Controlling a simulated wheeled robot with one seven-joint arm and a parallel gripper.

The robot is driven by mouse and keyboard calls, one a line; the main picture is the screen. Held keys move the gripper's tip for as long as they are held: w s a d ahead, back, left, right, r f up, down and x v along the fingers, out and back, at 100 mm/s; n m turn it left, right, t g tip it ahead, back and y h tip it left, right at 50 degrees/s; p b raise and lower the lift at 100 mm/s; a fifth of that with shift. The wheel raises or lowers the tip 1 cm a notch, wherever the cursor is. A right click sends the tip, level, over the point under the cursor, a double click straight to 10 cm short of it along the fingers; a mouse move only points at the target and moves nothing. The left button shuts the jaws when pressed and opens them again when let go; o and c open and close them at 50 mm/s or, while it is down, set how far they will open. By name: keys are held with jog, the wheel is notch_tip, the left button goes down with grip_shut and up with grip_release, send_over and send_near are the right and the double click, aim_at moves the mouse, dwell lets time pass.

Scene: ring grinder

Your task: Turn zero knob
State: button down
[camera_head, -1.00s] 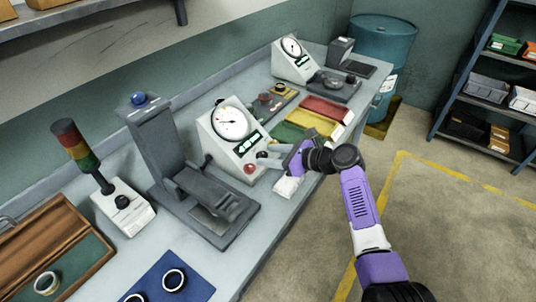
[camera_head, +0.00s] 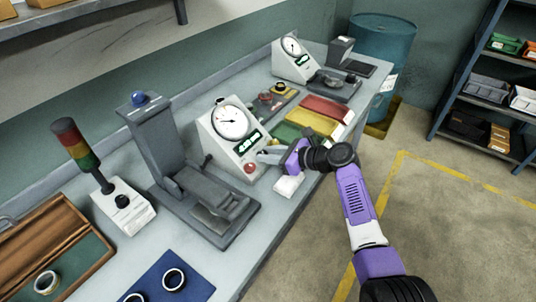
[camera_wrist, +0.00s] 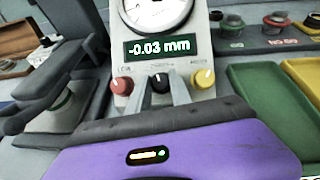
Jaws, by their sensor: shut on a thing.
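The gauge box (camera_head: 232,140) has a round dial (camera_head: 231,122) and a green display, which reads -0.03 mm in the wrist view (camera_wrist: 158,48). Below the display sit a red knob (camera_wrist: 122,85), a black knob (camera_wrist: 159,82) and a yellow knob (camera_wrist: 204,78). Their small labels are not readable. My gripper (camera_head: 266,156) reaches the box front from the right. In the wrist view its fingers (camera_wrist: 160,92) are shut on the black knob, one on each side. The head view hides most of that knob behind the fingers.
A grey press-like stand (camera_head: 160,150) with a blue button stands left of the gauge box. Green, yellow and red trays (camera_head: 325,106) lie to its right. A second gauge (camera_head: 293,60) stands farther back. A white block (camera_head: 289,185) lies below my gripper.

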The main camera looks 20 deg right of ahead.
jog(key=shift+n, duration=0.3)
jog(key=n+g+b, duration=0.1)
jog(key=n, duration=0.1)
jog(key=n+g+y+b, duration=0.1)
jog(key=n+b, duration=0.1)
jog(key=n, duration=0.1)
jog(key=shift+w+d+f+y+b, duration=0.1)
jog(key=shift+w+y+b, duration=0.05)
jog(key=shift+y+b, duration=0.15)
jog(key=shift+n+g+b, duration=1.1)
jog(key=shift+n+b, duration=0.15)
jog(key=shift+n, duration=0.95)
jog(key=c, duration=1.2)
grip_release()
jog(key=shift+o, duration=0.2)
jog(key=shift+r, duration=0.2)
jog(key=shift+b+v, duration=0.3)
jog(key=shift+v, duration=3.6)
